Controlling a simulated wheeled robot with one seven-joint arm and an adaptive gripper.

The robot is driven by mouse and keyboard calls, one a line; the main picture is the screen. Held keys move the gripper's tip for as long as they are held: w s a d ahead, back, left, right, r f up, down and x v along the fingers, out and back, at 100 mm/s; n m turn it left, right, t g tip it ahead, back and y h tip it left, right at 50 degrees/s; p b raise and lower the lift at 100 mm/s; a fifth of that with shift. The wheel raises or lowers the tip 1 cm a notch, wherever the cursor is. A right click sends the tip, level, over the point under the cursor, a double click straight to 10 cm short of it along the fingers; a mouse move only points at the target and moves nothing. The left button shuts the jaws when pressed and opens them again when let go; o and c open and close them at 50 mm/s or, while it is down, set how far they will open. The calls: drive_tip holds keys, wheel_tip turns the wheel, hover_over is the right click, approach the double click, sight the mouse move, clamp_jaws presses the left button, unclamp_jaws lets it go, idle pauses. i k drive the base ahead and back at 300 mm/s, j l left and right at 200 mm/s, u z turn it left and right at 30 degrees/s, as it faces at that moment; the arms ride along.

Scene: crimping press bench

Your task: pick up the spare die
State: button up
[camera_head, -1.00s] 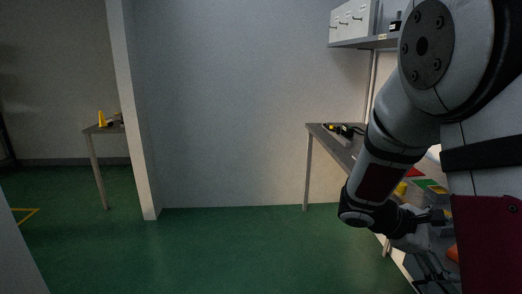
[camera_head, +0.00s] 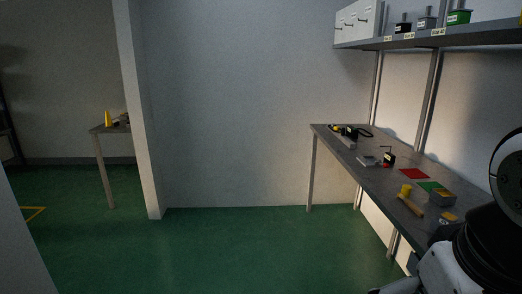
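I cannot tell for sure which object is the spare die. Small blocks with upright stems stand on the wall shelf (camera_head: 410,42) at the upper right: a black one (camera_head: 403,28), a grey one (camera_head: 425,23) and a green one (camera_head: 459,17). Yellow labels on the shelf edge sit below them, too small to read surely. On the bench (camera_head: 390,180) lies a small grey metal block (camera_head: 367,160). My arm shows only in part at the lower right, over the near end of the bench. My gripper is not visible.
White drawers (camera_head: 358,25) stand on the shelf's left end. The bench also holds a red mat (camera_head: 413,174), a green mat (camera_head: 430,186), a grey box (camera_head: 440,197), a yellow cup (camera_head: 405,190) and a wooden-handled tool (camera_head: 411,206). The green floor (camera_head: 230,250) is clear.

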sight(446, 217)
drive_tip(key=z, duration=1.15)
